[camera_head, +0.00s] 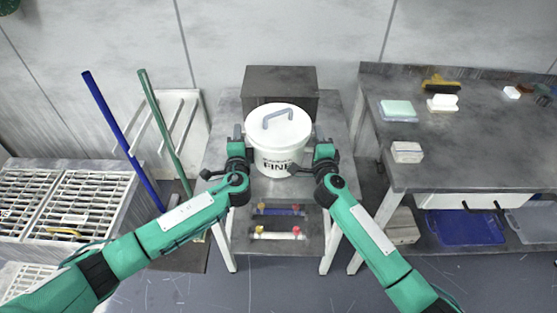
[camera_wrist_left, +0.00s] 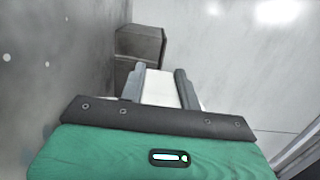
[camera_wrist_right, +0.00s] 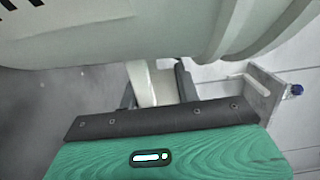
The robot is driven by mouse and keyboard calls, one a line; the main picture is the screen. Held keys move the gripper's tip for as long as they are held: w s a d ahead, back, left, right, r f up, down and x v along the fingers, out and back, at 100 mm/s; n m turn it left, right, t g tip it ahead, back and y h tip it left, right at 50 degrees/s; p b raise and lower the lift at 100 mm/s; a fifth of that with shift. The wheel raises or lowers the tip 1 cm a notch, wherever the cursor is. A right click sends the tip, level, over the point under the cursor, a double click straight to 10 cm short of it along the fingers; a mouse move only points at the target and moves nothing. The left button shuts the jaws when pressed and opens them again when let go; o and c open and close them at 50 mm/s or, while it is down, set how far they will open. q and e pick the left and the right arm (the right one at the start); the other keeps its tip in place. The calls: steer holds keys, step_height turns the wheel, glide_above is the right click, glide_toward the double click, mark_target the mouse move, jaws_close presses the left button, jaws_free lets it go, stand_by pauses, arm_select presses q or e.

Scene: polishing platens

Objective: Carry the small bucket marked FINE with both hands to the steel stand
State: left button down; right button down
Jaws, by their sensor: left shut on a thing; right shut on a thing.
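The white lidded bucket marked FINE (camera_head: 278,155) is upright between my two grippers, with a grey handle on its lid. My left gripper (camera_head: 238,138) is shut on its left side and my right gripper (camera_head: 324,150) on its right side. In the left wrist view a pale strip (camera_wrist_left: 160,88) lies between the fingers. In the right wrist view a similar strip (camera_wrist_right: 150,88) lies between the fingers, with the bucket wall (camera_wrist_right: 110,35) above. The steel stand (camera_head: 222,130) is behind and below the bucket. I cannot tell whether the bucket touches its top.
A dark box (camera_head: 280,80) stands at the back of the stand. Coloured-knob items (camera_head: 277,233) sit on its lower shelf. A bench (camera_head: 450,150) with blocks and a brush is right. Blue (camera_head: 120,135) and green (camera_head: 163,130) poles and a grated unit (camera_head: 70,205) are left.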

arm_select(q)
steer(key=shift+f, duration=0.3)
arm_select(e)
steer(key=shift+f, duration=0.3)
arm_select(q)
steer(key=c, duration=1.4)
jaws_free()
steer(key=shift+f+b, duration=0.15)
steer(key=shift+b, duration=0.15)
steer(key=shift+c, duration=0.2)
arm_select(e)
steer(key=c, duration=1.4)
jaws_free()
steer(key=shift+f, duration=0.15)
steer(key=shift+c, duration=0.2)
arm_select(q)
steer(key=o, duration=0.4)
arm_select(e)
steer(key=o, duration=0.4)
arm_select(q)
steer(key=shift+s, duration=0.1)
